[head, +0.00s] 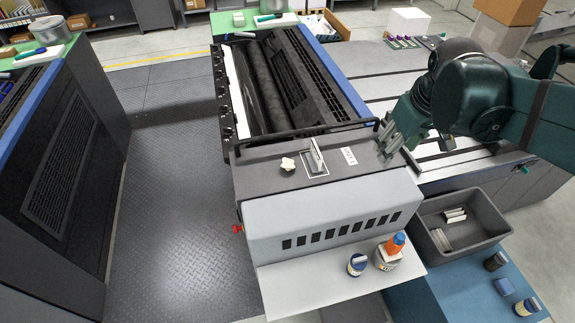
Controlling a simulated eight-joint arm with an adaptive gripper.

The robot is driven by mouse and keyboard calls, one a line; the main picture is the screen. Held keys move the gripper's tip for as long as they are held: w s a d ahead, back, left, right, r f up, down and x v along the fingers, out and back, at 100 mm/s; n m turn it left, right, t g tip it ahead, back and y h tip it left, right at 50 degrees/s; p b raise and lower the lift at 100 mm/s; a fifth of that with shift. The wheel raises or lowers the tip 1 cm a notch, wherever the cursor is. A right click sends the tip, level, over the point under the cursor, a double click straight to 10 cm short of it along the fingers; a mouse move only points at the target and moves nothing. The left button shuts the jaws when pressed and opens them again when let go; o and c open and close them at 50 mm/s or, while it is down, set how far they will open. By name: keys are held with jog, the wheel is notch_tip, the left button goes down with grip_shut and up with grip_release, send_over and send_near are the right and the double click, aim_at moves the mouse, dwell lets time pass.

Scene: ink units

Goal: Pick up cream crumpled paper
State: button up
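A small cream crumpled paper (288,164) lies on the dark grey top of the press unit (262,185), left of an upright metal plate. My gripper (384,155) is at the right end of that same top, well to the right of the paper and apart from it. Its fingers point down and nothing shows between them. The fingers are small and seen at an angle, so I cannot tell whether they are open or shut.
A dark bar (300,132) runs behind. Containers, including an orange-capped bottle (395,244), stand on the front shelf. A grey bin (425,222) is at right.

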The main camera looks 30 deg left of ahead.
jog(key=w+a+f+n+g, duration=0.1)
jog(key=a+f+n, duration=0.15)
jog(key=a, duration=0.55)
jog(key=w+a+f+n+g, duration=0.1)
jog(key=a+f+n, duration=0.15)
jog(key=a, duration=0.55)
jog(key=n+g+h, duration=0.1)
jog(key=n, duration=0.3)
send_over(287, 162)
jog(key=f, duration=0.9)
jog(key=shift+w+d+f, duration=0.2)
jog(key=shift+w+d, duration=0.05)
jog(key=shift+s+a+f, duration=0.1)
jog(key=shift+a+f, duration=0.05)
jog(key=shift+a, duration=0.05)
jog(key=shift+f, duration=1.3)
jog(key=shift+s+a+f, duration=0.1)
jog(key=shift+s+f, duration=0.05)
jog(key=shift+f, duration=2.45)
